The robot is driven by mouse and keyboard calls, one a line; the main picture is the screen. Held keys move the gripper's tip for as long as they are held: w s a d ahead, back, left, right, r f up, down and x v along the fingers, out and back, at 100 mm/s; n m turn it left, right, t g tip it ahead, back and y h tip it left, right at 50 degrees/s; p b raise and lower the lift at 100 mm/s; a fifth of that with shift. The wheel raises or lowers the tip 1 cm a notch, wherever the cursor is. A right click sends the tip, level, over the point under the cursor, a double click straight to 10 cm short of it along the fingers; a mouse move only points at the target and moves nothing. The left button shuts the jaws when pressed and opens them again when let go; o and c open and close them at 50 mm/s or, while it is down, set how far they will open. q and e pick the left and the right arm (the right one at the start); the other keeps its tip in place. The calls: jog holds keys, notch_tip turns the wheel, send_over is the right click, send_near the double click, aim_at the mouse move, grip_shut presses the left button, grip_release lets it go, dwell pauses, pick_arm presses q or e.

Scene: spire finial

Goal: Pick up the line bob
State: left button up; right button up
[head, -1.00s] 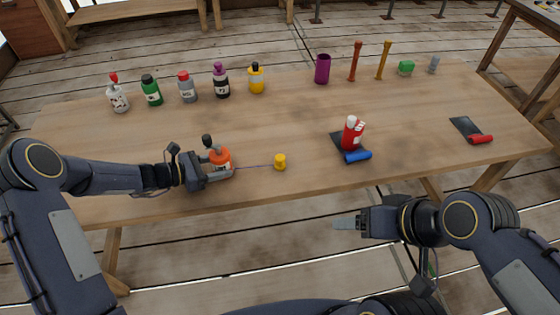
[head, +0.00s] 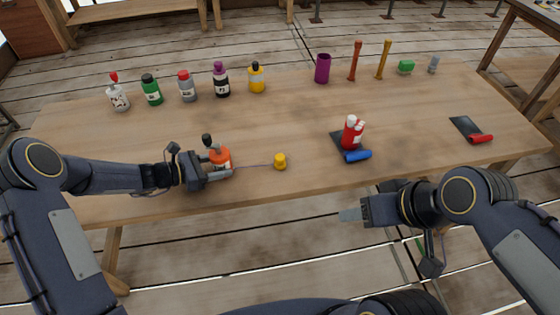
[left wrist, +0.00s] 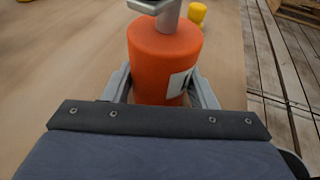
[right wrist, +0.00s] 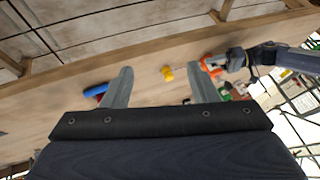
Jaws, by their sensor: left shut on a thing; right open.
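The line bob, a small yellow piece (head: 280,161), stands on the table, joined by a thin line (head: 252,166) to an orange bottle-shaped container (head: 220,157) on its left. It also shows in the left wrist view (left wrist: 197,13) and the right wrist view (right wrist: 167,73). My left gripper (head: 222,172) is shut on the orange container, a finger on each side in the left wrist view (left wrist: 163,92). My right gripper (head: 348,215) is open and empty, in front of the table edge and right of the bob; its two fingers show apart in the right wrist view (right wrist: 160,77).
A red roll (head: 481,139) lies farther right. Several bottles and a purple cup (head: 322,69) stand along the back. The table (head: 270,125) around the bob is clear.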

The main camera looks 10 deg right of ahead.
jog(key=w+r+n+g, duration=0.2)
jog(key=w+r+n, duration=0.1)
jog(key=w+n, duration=0.7)
jog(key=n+g+h, duration=0.3)
jog(key=n+h, duration=0.1)
jog(key=n, duration=1.3)
send_over(280, 156)
jog(key=f, duration=1.4)
jog(key=shift+w+f, duration=0.3)
jog(key=f, duration=0.2)
jog(key=s+f, duration=0.1)
jog(key=f, duration=0.1)
jog(key=shift+f, duration=0.3)
jog(key=shift+w+f, duration=0.1)
jog(key=shift+f, duration=0.5)
jog(key=c, duration=1)
notch_tip(280, 156, up, 10)
jog(key=shift+r, duration=0.1)
